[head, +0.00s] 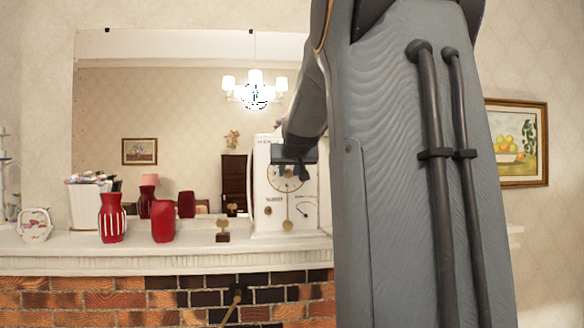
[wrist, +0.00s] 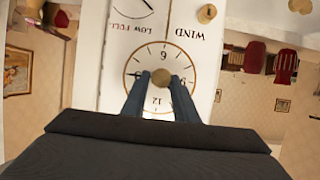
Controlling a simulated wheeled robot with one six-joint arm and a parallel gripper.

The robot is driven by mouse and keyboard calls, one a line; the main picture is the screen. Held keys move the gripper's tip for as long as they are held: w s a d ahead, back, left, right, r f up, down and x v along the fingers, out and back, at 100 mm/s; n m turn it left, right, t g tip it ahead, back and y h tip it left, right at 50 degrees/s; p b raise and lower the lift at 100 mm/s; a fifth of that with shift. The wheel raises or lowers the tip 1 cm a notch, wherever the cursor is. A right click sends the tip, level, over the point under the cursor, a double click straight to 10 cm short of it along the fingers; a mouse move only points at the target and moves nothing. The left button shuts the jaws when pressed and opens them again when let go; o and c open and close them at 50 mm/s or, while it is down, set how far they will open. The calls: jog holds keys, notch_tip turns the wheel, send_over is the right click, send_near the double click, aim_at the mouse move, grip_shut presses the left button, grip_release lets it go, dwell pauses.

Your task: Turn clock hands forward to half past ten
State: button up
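A tall white clock (head: 263,205) stands on the mantel, with a round dial (head: 280,186) on its front. In the wrist view the dial (wrist: 145,56) appears upside down, with 6 at the top and 12 at the bottom. A round brass knob (wrist: 160,77) sits at its centre. My gripper (wrist: 161,80) is at the dial, its two dark fingers apart on either side of the knob. Whether they touch or clamp it cannot be told. In the head view my gripper (head: 297,174) also covers part of the dial.
The clock face also carries a WIND label, a LOW-FULL gauge (wrist: 133,8) and another brass knob (wrist: 206,13). Red vases (head: 112,218) and a small brass-topped object (head: 223,230) stand left on the mantel (head: 160,258). A mirror (head: 190,95) is behind.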

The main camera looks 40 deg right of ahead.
jog(key=c, duration=0.5)
jog(key=shift+o, duration=0.2)
jog(key=shift+f+m+b, duration=0.15)
jog(key=shift+m+b, duration=0.2)
jog(key=shift+m, duration=0.15)
jog(key=shift+d+f+m+t+y+b, duration=0.15)
jog(key=shift+m+t+y+b, duration=0.2)
jog(key=shift+b, duration=1.7)
jog(key=shift+m+y+b, duration=0.25)
jog(key=shift+m+b, duration=0.1)
jog(key=shift+b, duration=0.6)
jog(key=shift+m+t+b, duration=0.25)
jog(key=shift+m+b, duration=0.15)
jog(key=shift+b, duration=0.6)
jog(key=shift+m+y+b, duration=0.3)
jog(key=shift+y+b, duration=0.1)
jog(key=shift+b, duration=0.4)
